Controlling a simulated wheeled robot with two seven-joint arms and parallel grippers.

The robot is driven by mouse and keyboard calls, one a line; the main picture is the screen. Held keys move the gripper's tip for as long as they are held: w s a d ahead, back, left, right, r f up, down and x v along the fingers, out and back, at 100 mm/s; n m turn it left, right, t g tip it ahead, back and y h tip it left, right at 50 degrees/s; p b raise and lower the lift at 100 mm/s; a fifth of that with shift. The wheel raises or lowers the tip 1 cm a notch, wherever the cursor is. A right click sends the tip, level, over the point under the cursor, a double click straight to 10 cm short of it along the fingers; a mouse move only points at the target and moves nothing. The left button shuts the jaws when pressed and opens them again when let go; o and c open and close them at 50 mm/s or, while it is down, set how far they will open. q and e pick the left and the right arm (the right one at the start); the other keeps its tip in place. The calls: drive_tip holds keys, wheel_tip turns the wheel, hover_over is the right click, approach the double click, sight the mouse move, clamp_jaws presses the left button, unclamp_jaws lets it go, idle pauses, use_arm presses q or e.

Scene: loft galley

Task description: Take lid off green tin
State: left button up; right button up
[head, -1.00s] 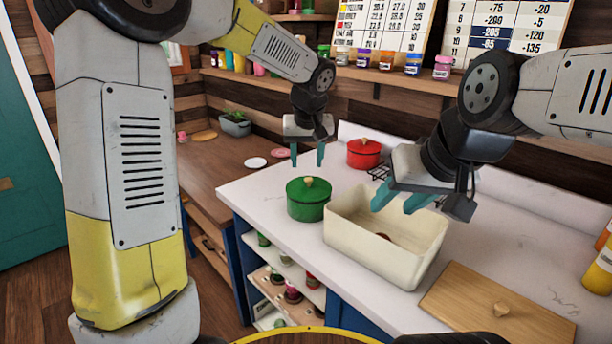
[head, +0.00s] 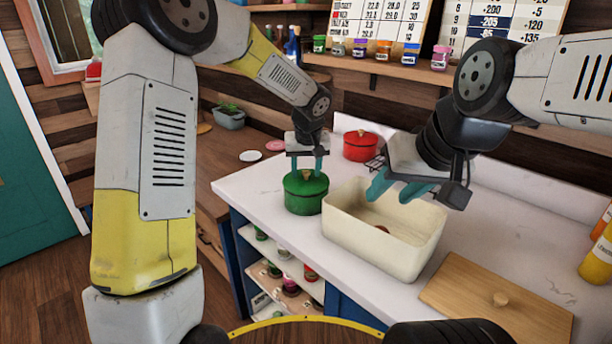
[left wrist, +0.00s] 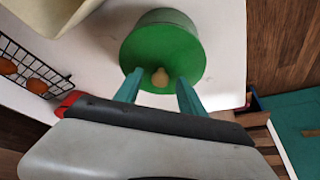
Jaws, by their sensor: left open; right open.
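The green tin (head: 304,199) stands upright on the white counter with its green lid on. My right gripper (head: 402,187) is open and empty above the cream bin.
The open cream bin (head: 420,258) stands right of the tin, with a small brown thing inside. A red pot (head: 360,146) and a wire rack are behind. A wooden board with a knob (head: 470,300) lies at the front right. Counter left of the tin is clear.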

use_arm(q)
clamp_jaws()
